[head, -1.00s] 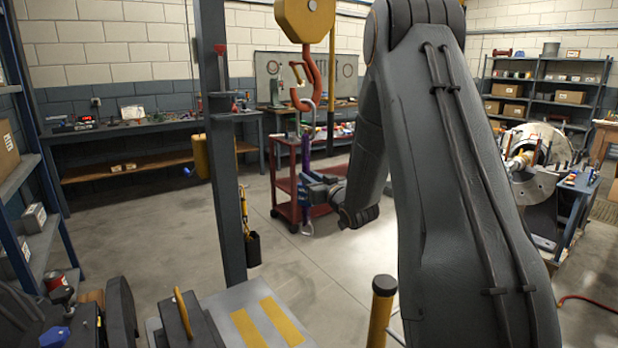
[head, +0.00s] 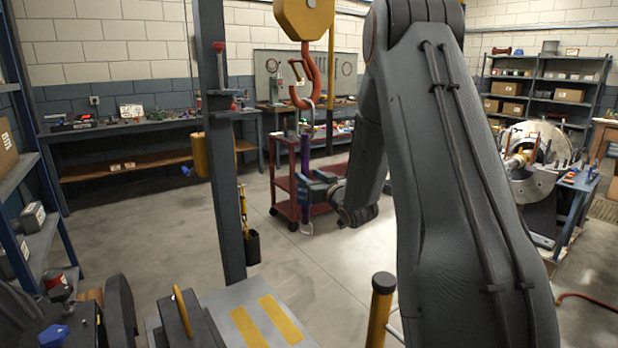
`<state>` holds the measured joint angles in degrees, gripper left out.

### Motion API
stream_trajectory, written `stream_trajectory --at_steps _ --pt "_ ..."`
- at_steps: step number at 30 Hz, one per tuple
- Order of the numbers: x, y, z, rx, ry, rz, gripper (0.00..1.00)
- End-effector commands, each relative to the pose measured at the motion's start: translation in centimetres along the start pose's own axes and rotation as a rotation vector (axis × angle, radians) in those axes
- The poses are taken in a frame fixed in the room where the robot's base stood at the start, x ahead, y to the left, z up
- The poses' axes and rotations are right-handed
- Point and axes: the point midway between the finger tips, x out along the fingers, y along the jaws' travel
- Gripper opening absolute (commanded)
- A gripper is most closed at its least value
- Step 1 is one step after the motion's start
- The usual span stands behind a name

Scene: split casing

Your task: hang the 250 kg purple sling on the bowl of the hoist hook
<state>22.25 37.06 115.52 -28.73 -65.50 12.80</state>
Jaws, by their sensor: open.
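The orange hoist hook (head: 314,75) hangs below the yellow hoist block (head: 304,17) in the upper middle. The purple sling (head: 305,158) hangs upright beneath it, with a pale metal link at its top meeting the hook's bowl and another ring at its lower end. It appears to hang from the bowl, but the contact is small and hard to make out. My gripper (head: 311,187) is open at the sling's lower half, with its fingers beside or around it; I cannot tell whether they touch it. My arm covers the right side of the view.
A red cart (head: 288,200) stands just behind the sling. A dark post (head: 222,150) rises to the left, and a yellow bollard (head: 381,305) stands in front. A workbench (head: 130,127) lines the back wall. Open floor lies between post and cart.

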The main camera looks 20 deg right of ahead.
Motion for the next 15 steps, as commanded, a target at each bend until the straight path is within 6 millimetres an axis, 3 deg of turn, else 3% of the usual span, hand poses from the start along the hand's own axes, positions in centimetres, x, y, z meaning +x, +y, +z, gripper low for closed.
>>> stream_trajectory --at_steps 5,15 --pt "-1.0 0.1 0.1 0.000 -0.001 0.001 0.41" --pt "-6.3 0.1 0.0 -0.001 0.001 0.002 0.41"
